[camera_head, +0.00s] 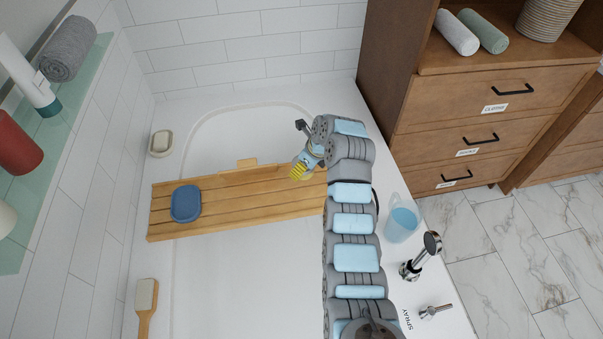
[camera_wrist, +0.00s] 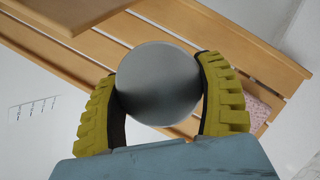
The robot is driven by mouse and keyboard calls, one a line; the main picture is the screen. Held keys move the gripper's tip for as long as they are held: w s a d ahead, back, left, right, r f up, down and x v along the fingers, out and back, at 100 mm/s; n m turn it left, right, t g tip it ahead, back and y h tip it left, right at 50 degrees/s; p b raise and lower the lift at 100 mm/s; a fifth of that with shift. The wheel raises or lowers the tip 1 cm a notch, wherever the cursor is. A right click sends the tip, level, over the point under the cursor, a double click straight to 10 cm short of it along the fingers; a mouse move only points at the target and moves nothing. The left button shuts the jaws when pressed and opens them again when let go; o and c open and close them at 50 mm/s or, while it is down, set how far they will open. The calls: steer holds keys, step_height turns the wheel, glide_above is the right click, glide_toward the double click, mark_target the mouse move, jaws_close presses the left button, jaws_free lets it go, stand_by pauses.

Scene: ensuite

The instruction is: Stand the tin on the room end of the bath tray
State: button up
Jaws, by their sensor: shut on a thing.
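The wooden bath tray (camera_head: 252,205) lies across the white bath, its right part passing under my arm. My gripper (camera_head: 299,172), with yellow ribbed fingers, is over the right part of the tray near its back edge. In the wrist view my gripper (camera_wrist: 158,82) is shut on the tin (camera_wrist: 160,68), a round, plain grey disc seen end-on between the fingers. Tray slats (camera_wrist: 245,62) show behind it. I cannot tell the gap between tin and tray. The tin is not clearly seen in the head view, and my arm hides the tray's right end.
A blue dish (camera_head: 186,203) sits on the tray's left end. A light blue jug (camera_head: 401,222), a hand shower (camera_head: 425,253) and a tap (camera_head: 434,311) are on the right rim. A soap dish (camera_head: 161,143) and a brush (camera_head: 146,300) are at left. A pinkish thing (camera_wrist: 256,108) shows beside the right finger.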

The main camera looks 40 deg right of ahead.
steer(key=shift+w+d+f+b, duration=0.25)
steer(key=shift+w+f, duration=0.1)
steer(key=shift+f, duration=0.2)
steer(key=shift+w+d+f+b, duration=0.25)
steer(key=shift+w+f, duration=0.15)
steer(key=shift+f, duration=0.15)
steer(key=shift+w+d+f+b, duration=0.25)
steer(key=shift+w+f, duration=0.1)
steer(key=shift+f, duration=0.2)
steer(key=shift+w+d+f+b, duration=0.25)
steer(key=shift+w+f+b, duration=0.35)
steer(key=shift+f+b, duration=0.15)
steer(key=shift+f, duration=0.1)
steer(key=shift+w+d+f+b, duration=0.1)
steer(key=shift+w+d+b, duration=0.05)
steer(key=shift+b, duration=0.15)
steer(key=shift+f+b, duration=0.85)
steer(key=shift+f, duration=0.65)
steer(key=shift+f, duration=0.1)
steer(key=o, duration=1.3)
steer(key=shift+c, duration=0.2)
